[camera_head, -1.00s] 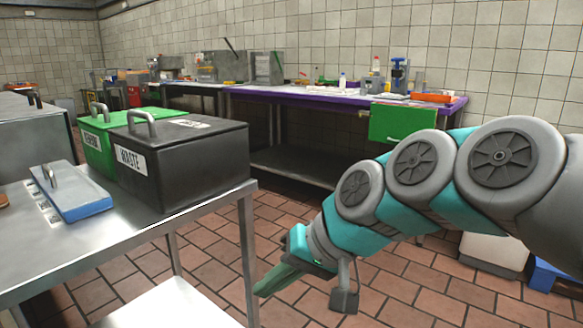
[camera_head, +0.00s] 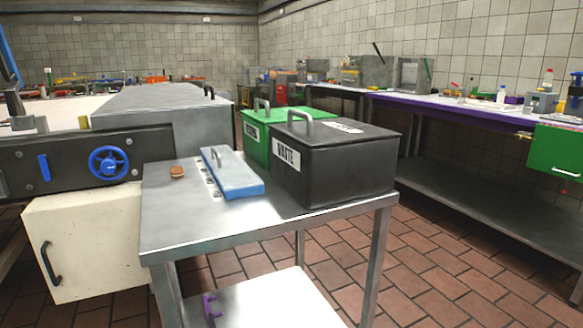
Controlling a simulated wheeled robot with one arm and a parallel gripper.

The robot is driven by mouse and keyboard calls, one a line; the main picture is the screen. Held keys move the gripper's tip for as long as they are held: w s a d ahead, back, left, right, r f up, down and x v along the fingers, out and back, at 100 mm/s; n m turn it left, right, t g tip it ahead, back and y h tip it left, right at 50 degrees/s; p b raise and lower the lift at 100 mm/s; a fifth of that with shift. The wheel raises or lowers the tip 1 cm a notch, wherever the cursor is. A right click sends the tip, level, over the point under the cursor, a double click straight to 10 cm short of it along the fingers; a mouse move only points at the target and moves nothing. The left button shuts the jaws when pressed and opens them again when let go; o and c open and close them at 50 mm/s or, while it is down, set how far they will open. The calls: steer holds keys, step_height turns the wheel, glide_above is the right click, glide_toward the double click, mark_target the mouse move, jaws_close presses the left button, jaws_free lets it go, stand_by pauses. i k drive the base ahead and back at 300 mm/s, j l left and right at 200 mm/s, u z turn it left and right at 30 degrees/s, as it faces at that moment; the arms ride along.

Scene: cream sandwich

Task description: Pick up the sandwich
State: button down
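A small brown sandwich (camera_head: 177,172) lies on the left part of the steel table (camera_head: 190,230), near the table's back left corner. It is small in the head view, so its layers cannot be made out. It lies to the left of the blue-lidded tray and stands apart from it. My gripper and arm are out of the head view now.
On the table stand a blue-lidded tray (camera_head: 238,182), a green bin (camera_head: 256,140) and a black waste bin (camera_head: 335,170). A machine with a blue handwheel (camera_head: 109,162) adjoins the table's left side. The table's front left area is bare. Tiled floor (camera_head: 440,250) lies open to the right.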

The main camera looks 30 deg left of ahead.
mark_target(177, 171)
steer(key=u, duration=1.65)
